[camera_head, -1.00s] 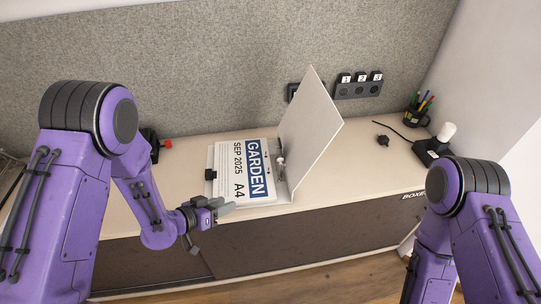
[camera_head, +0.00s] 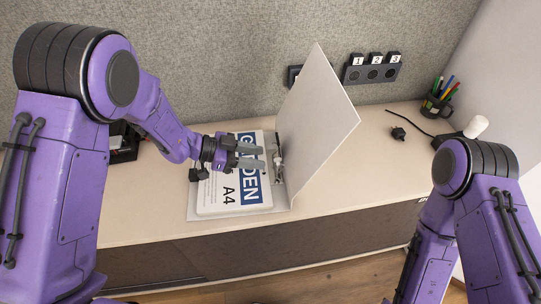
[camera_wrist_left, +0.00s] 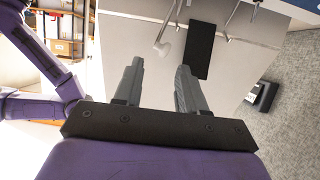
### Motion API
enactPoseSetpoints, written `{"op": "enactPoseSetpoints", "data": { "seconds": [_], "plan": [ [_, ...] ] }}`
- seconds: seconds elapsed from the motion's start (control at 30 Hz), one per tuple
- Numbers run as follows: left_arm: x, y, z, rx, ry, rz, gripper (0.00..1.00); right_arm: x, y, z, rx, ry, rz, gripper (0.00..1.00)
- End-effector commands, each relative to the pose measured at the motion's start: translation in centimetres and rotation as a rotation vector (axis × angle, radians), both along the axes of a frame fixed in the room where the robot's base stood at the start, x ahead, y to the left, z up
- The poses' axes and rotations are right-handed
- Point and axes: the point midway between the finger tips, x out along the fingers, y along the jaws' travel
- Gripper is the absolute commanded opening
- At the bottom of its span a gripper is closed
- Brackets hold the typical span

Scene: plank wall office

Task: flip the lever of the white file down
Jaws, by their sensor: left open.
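The white file (camera_head: 318,130) lies open on the cabinet top, with its cover standing up at the right of the paper stack. The stack (camera_head: 215,203) is printed "GARDEN" and "A4" and is partly hidden by my left gripper. The metal lever (camera_head: 278,158) is by the hinge side; it also shows in the left wrist view (camera_wrist_left: 164,44), with a rounded end. My left gripper (camera_head: 263,157) is open and empty above the stack, its fingertips pointing right at the lever. In the left wrist view the lever's end is ahead of the gap between the fingers (camera_wrist_left: 159,66), apart from them. My right gripper is out of view.
A socket strip (camera_head: 372,72) numbered 1 to 3 is on the grey partition behind. A pen cup (camera_head: 437,106), a black plug (camera_head: 398,133) and a white-topped device (camera_head: 474,128) stand right of the file. The cabinet top between is clear.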

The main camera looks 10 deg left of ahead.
Motion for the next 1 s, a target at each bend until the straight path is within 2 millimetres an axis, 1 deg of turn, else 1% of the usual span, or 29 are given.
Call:
{"op": "enactPoseSetpoints", "data": {
  "seconds": [0.03, 0.1, 0.2, 0.33, 0.57, 0.6, 0.67, 0.7, 1.0],
  "plan": [
    [0.2, -1.0, -0.3, 0.002, 0.002, -0.003, 0.40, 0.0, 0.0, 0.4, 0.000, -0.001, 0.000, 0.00],
    [0.5, -2.2, -0.9, 0.001, 0.001, -0.002, 0.40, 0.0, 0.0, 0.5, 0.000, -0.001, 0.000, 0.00],
    [1.0, -3.5, -1.4, 0.001, 0.000, -0.001, 0.40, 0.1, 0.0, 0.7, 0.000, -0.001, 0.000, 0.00],
    [1.2, -4.3, -1.8, 0.001, 0.000, -0.002, 0.40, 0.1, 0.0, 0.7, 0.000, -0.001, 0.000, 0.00],
    [1.2, -4.4, -1.9, 0.000, 0.000, -0.002, 0.40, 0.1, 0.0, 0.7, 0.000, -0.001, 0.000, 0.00],
    [1.2, -4.4, -1.9, 0.000, 0.000, -0.002, 0.27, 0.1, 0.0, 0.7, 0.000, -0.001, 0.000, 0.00],
    [1.2, -4.4, -1.9, 0.000, 0.000, -0.002, 0.08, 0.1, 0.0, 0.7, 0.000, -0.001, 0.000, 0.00],
    [1.2, -4.4, -1.9, 0.000, 0.000, -0.002, 0.00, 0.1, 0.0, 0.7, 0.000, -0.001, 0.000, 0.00],
    [1.1, -4.4, -1.8, 0.003, -0.016, 0.001, 0.00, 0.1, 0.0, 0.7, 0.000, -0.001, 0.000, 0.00]
  ]
}}
